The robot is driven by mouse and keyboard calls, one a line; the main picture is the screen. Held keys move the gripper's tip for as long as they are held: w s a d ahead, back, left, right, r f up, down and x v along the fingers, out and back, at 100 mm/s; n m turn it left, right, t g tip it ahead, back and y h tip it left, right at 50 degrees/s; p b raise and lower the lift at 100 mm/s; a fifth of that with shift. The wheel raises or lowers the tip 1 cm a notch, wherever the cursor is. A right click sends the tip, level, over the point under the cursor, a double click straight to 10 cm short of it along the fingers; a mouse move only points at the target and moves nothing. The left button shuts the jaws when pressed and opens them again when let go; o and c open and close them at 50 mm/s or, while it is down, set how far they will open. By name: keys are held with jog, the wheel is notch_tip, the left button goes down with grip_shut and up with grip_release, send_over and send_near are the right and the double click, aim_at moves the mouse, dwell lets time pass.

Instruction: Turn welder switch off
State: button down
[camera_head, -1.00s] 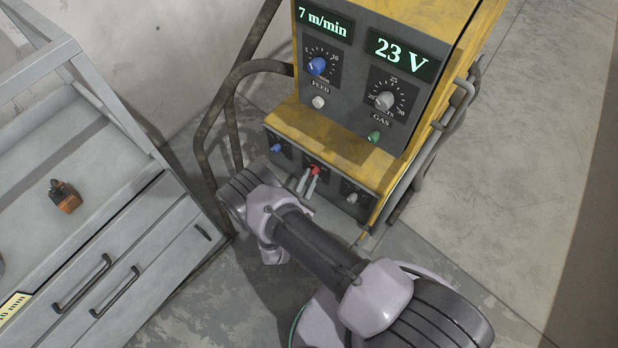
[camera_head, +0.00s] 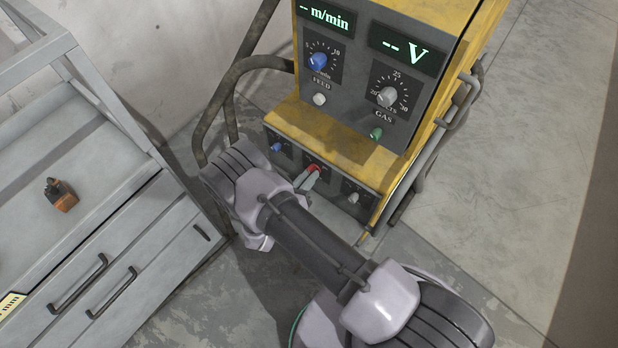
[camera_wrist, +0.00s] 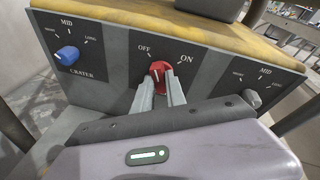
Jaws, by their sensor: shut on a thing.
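The welder (camera_head: 345,130) is a yellow and dark grey cabinet in the head view. Its red switch (camera_head: 313,168) is in the middle of the lower panel. In the wrist view the red switch (camera_wrist: 160,73) sits below the OFF and ON labels. Its white mark is nearly upright; I cannot tell exactly which label it points to. My gripper (camera_wrist: 161,88) is shut on the red switch, one finger on each side. The gripper also shows in the head view (camera_head: 307,179), partly behind my arm. The upper displays (camera_head: 405,50) show dashes.
A blue crater knob (camera_wrist: 67,55) and a grey knob (camera_wrist: 252,98) flank the switch. Bent tube rails (camera_head: 228,105) stand at the welder's side. A grey drawer cabinet (camera_head: 130,225) is at left, with a small orange-brown object (camera_head: 61,196) on top.

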jog(key=shift+n+g+h+b, duration=0.6)
jog(key=shift+n+b, duration=0.15)
jog(key=shift+n, duration=0.85)
jog(key=c, duration=1.4)
grip_release()
jog(key=shift+o, duration=0.2)
jog(key=shift+a, duration=0.1)
jog(key=p+v, duration=0.4)
jog(key=v, duration=1.3)
jog(key=shift+p, duration=0.4)
jog(key=shift+s, duration=0.1)
